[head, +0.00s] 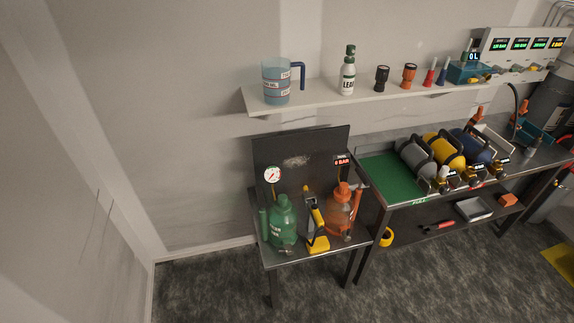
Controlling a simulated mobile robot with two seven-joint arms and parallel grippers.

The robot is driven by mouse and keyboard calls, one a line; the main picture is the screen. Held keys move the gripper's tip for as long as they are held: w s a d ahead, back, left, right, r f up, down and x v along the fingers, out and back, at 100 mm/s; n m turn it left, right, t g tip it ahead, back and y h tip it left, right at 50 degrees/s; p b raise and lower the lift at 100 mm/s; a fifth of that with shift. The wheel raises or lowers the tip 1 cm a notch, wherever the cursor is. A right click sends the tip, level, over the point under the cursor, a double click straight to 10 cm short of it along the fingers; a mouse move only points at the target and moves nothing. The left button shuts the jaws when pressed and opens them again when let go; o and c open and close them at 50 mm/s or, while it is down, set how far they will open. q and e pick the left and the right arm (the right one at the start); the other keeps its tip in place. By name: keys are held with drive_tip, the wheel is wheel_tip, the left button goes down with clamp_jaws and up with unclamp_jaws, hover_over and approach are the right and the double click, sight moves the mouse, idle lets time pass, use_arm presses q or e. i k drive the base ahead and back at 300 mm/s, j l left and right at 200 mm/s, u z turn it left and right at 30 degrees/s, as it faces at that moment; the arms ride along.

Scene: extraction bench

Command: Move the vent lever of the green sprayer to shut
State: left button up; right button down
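The green sprayer (283,226) stands upright at the left of a small metal table in the head view. A round white gauge (272,175) rises above it on a thin stem. The vent lever cannot be made out at this size, so its position is not clear. Neither of my grippers shows in the head view.
A yellow and black tool (316,222) and an orange sprayer (341,210) stand right of the green sprayer, close together. A shelf (330,101) with a jug (277,82) hangs above. A longer bench with a green mat (392,178) adjoins at right. Floor in front is clear.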

sight(288, 249)
drive_tip(key=i, duration=0.6)
drive_tip(key=k, duration=2.25)
drive_tip(key=i+l, duration=0.35)
drive_tip(key=i+l+z, duration=0.15)
drive_tip(key=i+l, duration=0.25)
drive_tip(key=i+j+u, duration=0.15)
drive_tip(key=i+u, duration=0.3)
drive_tip(key=i, duration=0.55)
drive_tip(key=i+l+u, duration=0.25)
drive_tip(key=i+u, duration=0.2)
drive_tip(key=i, duration=0.55)
